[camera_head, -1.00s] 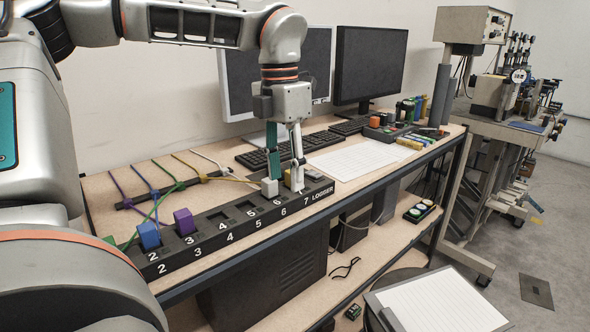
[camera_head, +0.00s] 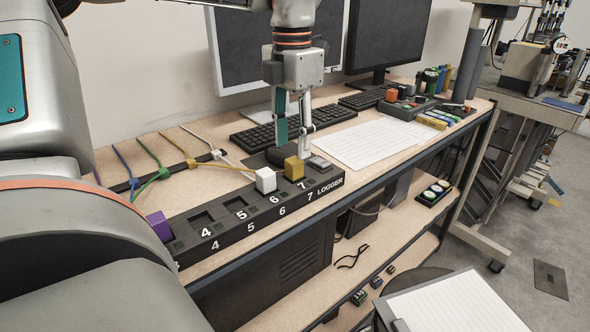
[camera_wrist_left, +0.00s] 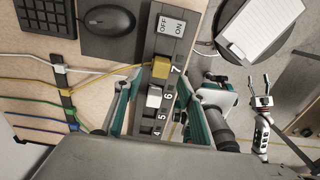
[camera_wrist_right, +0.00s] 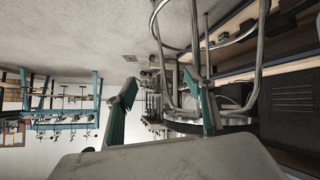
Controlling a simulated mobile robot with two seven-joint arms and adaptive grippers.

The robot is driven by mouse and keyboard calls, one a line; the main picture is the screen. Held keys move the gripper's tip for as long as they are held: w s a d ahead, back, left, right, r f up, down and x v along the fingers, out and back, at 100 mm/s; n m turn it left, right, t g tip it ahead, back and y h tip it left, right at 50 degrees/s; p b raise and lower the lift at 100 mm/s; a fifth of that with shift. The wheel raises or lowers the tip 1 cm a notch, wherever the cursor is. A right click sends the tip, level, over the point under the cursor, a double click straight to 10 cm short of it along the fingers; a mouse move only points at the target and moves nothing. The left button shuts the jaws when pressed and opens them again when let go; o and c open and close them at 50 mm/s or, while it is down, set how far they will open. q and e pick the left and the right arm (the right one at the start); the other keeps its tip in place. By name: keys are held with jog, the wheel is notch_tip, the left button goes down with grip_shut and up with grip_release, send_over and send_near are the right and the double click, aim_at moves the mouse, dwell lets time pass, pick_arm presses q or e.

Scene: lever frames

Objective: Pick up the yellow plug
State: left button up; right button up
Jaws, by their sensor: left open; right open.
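The yellow plug (camera_head: 293,168) sits upright in the dark logger strip (camera_head: 240,221), by the 7 label, with its yellow cable running left. In the left wrist view the yellow plug (camera_wrist_left: 161,67) lies ahead, between the fingertip lines. My left gripper (camera_head: 292,148) points down, open and empty, just behind and above the plug; contact cannot be told. It also shows open in the left wrist view (camera_wrist_left: 157,80). My right gripper (camera_wrist_right: 160,77) is open and empty, away from the bench; it shows in the left wrist view (camera_wrist_left: 258,88).
A white plug (camera_head: 265,180) stands beside the yellow one by label 6. A purple plug (camera_head: 159,226) is farther left. A mouse (camera_wrist_left: 109,19), keyboard (camera_head: 252,138) and monitors (camera_head: 263,60) are behind. An ON/OFF switch (camera_wrist_left: 171,25) is at the strip's end. White sheets (camera_head: 365,143) lie right.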

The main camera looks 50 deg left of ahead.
aim_at(294, 160)
pick_arm(q)
notch_tip(294, 160, down, 5)
jog(key=shift+w+d+f, duration=0.1)
jog(key=shift+w+f, duration=0.05)
jog(key=shift+f, duration=0.05)
grip_shut()
